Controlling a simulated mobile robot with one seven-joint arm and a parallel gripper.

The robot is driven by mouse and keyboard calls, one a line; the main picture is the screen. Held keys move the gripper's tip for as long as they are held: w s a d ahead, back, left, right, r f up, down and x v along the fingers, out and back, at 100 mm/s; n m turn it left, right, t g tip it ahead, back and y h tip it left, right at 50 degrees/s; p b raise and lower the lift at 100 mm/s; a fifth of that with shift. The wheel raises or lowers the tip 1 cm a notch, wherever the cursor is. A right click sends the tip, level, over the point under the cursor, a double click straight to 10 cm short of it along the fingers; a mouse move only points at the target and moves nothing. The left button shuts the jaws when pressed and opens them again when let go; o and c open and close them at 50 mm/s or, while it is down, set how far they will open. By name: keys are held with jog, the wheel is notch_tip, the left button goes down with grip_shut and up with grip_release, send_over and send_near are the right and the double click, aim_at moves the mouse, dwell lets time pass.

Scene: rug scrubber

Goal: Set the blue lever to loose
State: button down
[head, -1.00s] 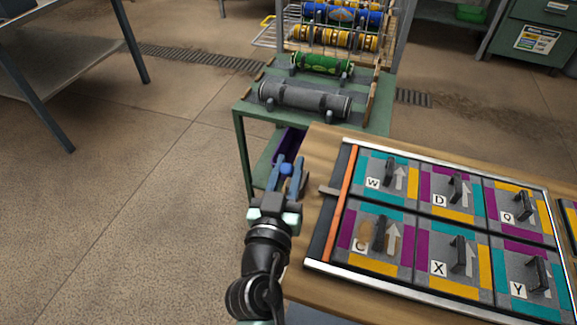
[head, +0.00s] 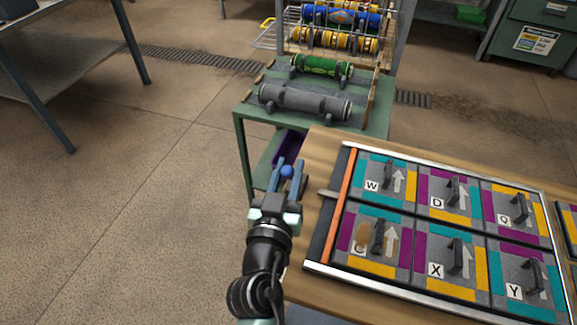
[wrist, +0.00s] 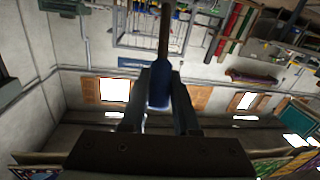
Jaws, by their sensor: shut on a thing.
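The blue lever shows in the head view as a small round blue end (head: 287,171) just left of the wooden table. In the wrist view, its blue grip (wrist: 159,92) sits between the fingers, with a thin grey-brown shaft running up out of the picture. My gripper (head: 287,174) is shut on the blue grip, one finger on each side. It also shows in the wrist view (wrist: 159,98). Where the shaft is mounted, and any loose or tight marking, I cannot tell.
A panel (head: 357,157) with lettered tiles and small dark levers lies on the wooden table (head: 322,146) at right. A grey nub (head: 327,193) sticks out at its left side. A green cart (head: 243,130) with rollers stands behind.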

jog(key=shift+w+d+r+g+p, duration=0.2)
jog(key=shift+w+r+g+p, duration=0.6)
jog(key=shift+p, duration=2.4)
jog(key=p, duration=0.2)
jog(key=w+g+p, duration=0.1)
jog(key=p, duration=0.2)
jog(key=shift+d+r+y, duration=0.2)
jog(key=shift+r+y, duration=0.1)
jog(key=shift+y, duration=0.1)
jog(key=w+g+p, duration=0.1)
jog(key=p, duration=0.1)
jog(key=w+g+p, duration=0.1)
jog(key=p, duration=0.2)
jog(key=shift+d+r+m+g+y, duration=0.1)
jog(key=shift+d+m+g+y, duration=0.2)
jog(key=shift+g, duration=0.1)
jog(key=shift+w+d+g+p, duration=0.25)
jog(key=shift+w+g+p, duration=0.45)
jog(key=shift+p, duration=0.55)
jog(key=shift+w+d+f+m+g+y+b, duration=0.1)
jog(key=shift+w+d+f+g+y+b, duration=0.2)
jog(key=shift+w+f+g+b, duration=0.45)
jog(key=shift+w+d+f+m+g+y+b, duration=0.1)
jog(key=shift+w+d+f+g+y+b, duration=0.3)
jog(key=shift+w+g, duration=0.7)
jog(key=shift+w+d+f+m+g+y+b, duration=0.1)
jog(key=shift+w+f+g+y+b, duration=0.45)
jog(key=shift+g, duration=0.7)
jog(key=shift+r, duration=0.2)
